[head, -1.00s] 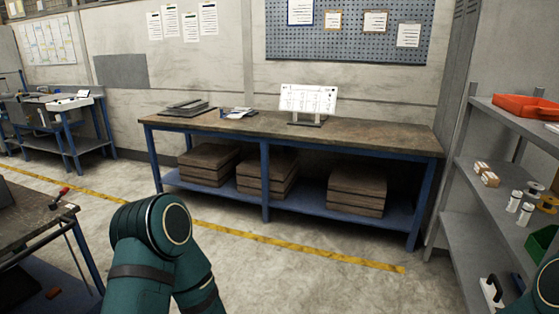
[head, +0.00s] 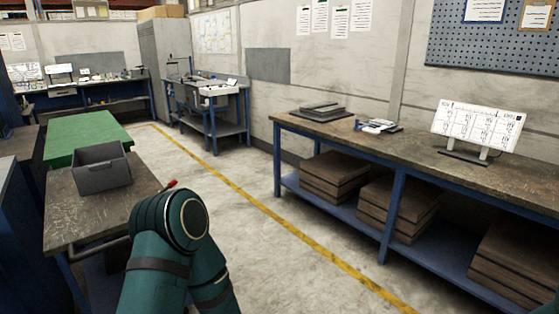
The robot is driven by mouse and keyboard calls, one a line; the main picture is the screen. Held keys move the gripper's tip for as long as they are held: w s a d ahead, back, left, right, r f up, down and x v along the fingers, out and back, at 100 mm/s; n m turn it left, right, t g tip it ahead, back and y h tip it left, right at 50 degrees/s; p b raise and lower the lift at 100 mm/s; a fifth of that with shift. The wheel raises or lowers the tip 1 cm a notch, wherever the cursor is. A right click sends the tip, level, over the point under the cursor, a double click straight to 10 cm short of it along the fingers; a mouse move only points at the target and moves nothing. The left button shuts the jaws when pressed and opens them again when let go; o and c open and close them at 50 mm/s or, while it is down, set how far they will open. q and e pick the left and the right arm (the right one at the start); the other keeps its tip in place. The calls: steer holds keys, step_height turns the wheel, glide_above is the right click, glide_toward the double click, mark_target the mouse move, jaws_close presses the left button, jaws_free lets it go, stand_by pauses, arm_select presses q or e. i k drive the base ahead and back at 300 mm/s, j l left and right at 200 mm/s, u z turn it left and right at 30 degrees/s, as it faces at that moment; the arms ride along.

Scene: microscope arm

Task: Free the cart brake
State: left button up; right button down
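A cart with a worn brown top (head: 72,222) stands at the left, with a dark handle bar (head: 88,250) along its near edge. A small red-tipped lever (head: 170,184) shows at the cart's right edge, just above my arm; I cannot tell whether it is the brake or how it is set. A grey open bin (head: 102,172) sits on the cart top. My own teal arm rises at the bottom centre and hides part of the cart's right side and underside. Neither gripper is in view.
A green-topped table (head: 88,134) stands beyond the cart. A long workbench (head: 400,148) with blue legs runs along the right wall. A blue-framed bench (head: 212,98) stands farther back. The concrete floor (head: 265,240) between cart and workbench is clear, crossed by a yellow line (head: 245,194).

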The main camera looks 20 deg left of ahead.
mark_target(174, 183)
steer(key=i+u, duration=0.65)
steer(key=u, duration=0.15)
steer(key=i+l+u, duration=0.15)
steer(key=i+u, duration=0.25)
steer(key=i+l+u, duration=0.1)
steer(key=u, duration=0.25)
steer(key=i+l+u, duration=0.2)
steer(key=u, duration=0.2)
steer(key=i+l+u, duration=0.75)
steer(key=l+u, duration=0.25)
